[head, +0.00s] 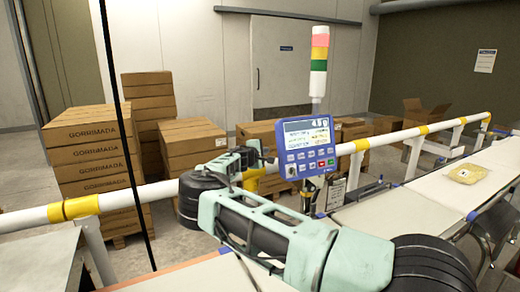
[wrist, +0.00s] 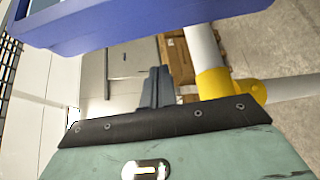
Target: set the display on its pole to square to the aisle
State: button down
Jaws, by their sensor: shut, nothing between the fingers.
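The display (head: 310,148) is a blue panel with a lit screen above rows of buttons. It stands on its pole beside the belt, with its face turned toward my camera and slightly tilted in the picture. My gripper (head: 268,158) is at the display's left edge in the head view; whether it touches is unclear. In the wrist view the shut, empty fingers (wrist: 157,88) point away from the camera, below the blue underside of the display (wrist: 150,22). Most of the display's mount is hidden there.
A white guard rail (head: 400,137) with yellow joints runs behind the display. The belt (head: 400,212) carries a yellow pack (head: 467,173) at right. A stack light (head: 319,50) rises behind the display. Stacked cartons (head: 92,150) stand beyond the rail at left.

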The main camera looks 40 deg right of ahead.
jog(key=s+p, duration=0.1)
jog(key=d+p, duration=0.1)
jog(key=s+p, duration=0.1)
jog(key=p, duration=0.1)
jog(key=shift+s+d+r, duration=0.25)
jog(key=shift+s+d, duration=0.1)
dwell(0.4)
jog(key=shift+s+a+r+b, duration=0.1)
jog(key=shift+s+a+b, duration=0.1)
jog(key=shift+s+b, duration=0.85)
jog(key=shift+w, duration=0.1)
